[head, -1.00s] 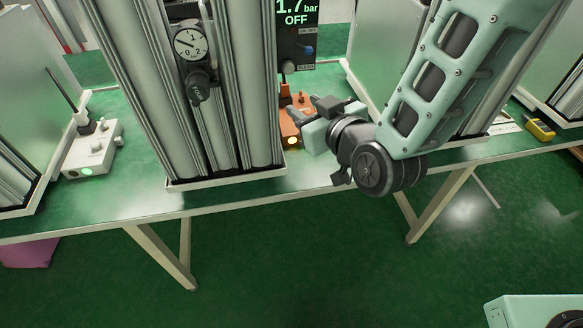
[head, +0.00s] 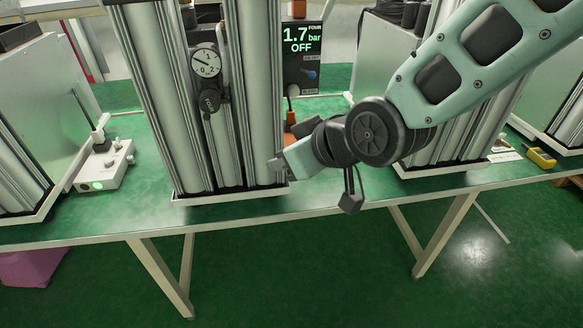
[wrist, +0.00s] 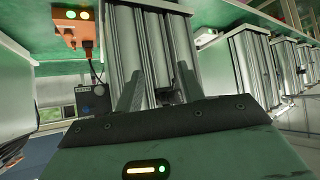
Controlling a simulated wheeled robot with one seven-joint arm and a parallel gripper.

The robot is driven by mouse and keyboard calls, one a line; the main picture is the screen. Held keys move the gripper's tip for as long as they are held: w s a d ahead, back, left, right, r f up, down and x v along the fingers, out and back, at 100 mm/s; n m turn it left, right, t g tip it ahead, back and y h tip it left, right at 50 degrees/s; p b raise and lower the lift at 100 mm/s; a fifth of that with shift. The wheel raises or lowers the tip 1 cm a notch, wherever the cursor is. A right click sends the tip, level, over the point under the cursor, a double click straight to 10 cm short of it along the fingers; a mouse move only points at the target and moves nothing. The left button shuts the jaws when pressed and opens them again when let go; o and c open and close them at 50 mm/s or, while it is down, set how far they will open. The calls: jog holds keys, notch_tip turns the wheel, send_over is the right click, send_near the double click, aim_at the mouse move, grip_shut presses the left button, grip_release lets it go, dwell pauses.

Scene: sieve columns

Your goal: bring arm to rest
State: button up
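My arm reaches in from the upper right of the head view, its forearm crossing in front of the right-hand column. I cannot tell whether the gripper touches the column.
A dial gauge (head: 206,63) is on the middle column. An orange box (wrist: 73,22) with lit lamps is mostly hidden behind my arm in the head view. A white control box (head: 104,165) and a yellow device (head: 540,157) lie on the green bench (head: 330,200).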

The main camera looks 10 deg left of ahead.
jog(key=shift+s+d, duration=0.1)
jog(key=shift+s, duration=0.25)
jog(key=s+d+m+g+h, duration=0.2)
jog(key=s+d+g+h, duration=0.4)
jog(key=s+d, duration=1.2)
jog(key=shift+d+f+g+h, duration=0.3)
jog(key=shift+f+h, duration=0.1)
jog(key=shift+h, duration=0.1)
